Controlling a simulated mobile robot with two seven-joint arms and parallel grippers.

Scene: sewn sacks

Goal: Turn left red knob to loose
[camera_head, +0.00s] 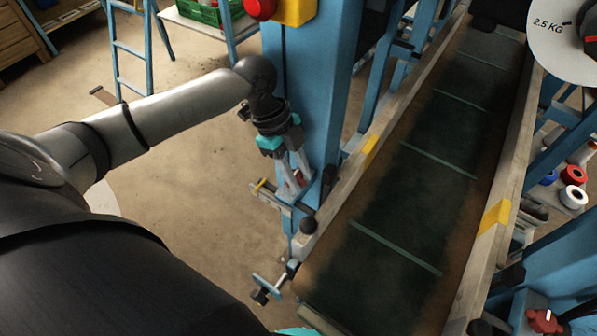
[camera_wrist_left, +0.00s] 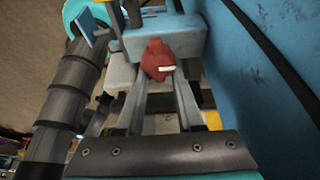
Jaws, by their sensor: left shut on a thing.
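The left red knob (camera_wrist_left: 157,60) sits on a blue-grey block beside the blue post, with a pale mark on its face pointing right in the wrist view. In the head view the knob (camera_head: 300,178) is small and partly covered by the fingers. My left gripper (camera_head: 297,178) reaches down to it and is shut on it. In the wrist view the fingertips of my left gripper (camera_wrist_left: 157,75) lie on both sides of the knob. My right gripper's fingers are not in view.
The blue post (camera_head: 305,100) stands right beside my left gripper. The dark conveyor belt (camera_head: 400,200) runs along to the right. Another red knob (camera_head: 545,321) is at the lower right. A yellow box with a red button (camera_head: 262,8) is on the post above.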

